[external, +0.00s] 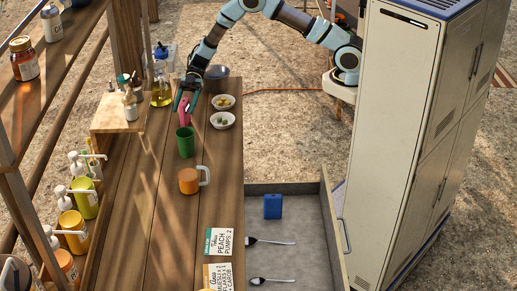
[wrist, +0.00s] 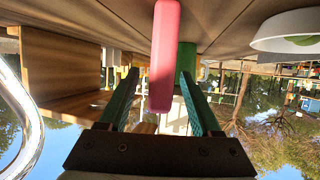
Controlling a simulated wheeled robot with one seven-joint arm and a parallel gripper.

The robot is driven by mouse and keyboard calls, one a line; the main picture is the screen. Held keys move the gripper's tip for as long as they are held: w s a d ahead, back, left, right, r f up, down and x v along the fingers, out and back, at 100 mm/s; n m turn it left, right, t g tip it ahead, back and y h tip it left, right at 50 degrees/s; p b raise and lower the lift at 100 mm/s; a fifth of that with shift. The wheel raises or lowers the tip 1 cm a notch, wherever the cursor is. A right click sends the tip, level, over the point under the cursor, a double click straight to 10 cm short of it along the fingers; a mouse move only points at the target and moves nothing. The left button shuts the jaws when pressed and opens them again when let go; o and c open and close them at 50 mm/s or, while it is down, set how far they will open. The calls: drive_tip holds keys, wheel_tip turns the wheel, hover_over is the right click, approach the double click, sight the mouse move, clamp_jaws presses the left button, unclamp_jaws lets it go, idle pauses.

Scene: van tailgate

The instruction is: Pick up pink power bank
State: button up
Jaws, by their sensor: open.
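The pink power bank (external: 184,116) stands upright on the wooden counter, just behind the green cup (external: 186,143). In the wrist view the pink power bank (wrist: 163,55) shows as a narrow bar in the middle of the picture. My gripper (external: 185,101) is open and low over the counter at the power bank. In the wrist view the two green fingers of my gripper (wrist: 159,76) stand on either side of the bar, with visible gaps. I cannot tell how deep the power bank sits between them. The counter shows upside down there.
Two white bowls (external: 223,121) stand close to the right of the power bank; one shows in the wrist view (wrist: 268,42). An orange mug (external: 188,181) stands nearer. A wooden block with bottles (external: 115,124) is at left. An open drawer (external: 284,187) holds a blue item and spoons.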

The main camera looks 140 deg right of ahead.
sight(182, 114)
drive_tip(key=shift+p+x, duration=0.35)
drive_tip(key=shift+x, duration=1.35)
clamp_jaws()
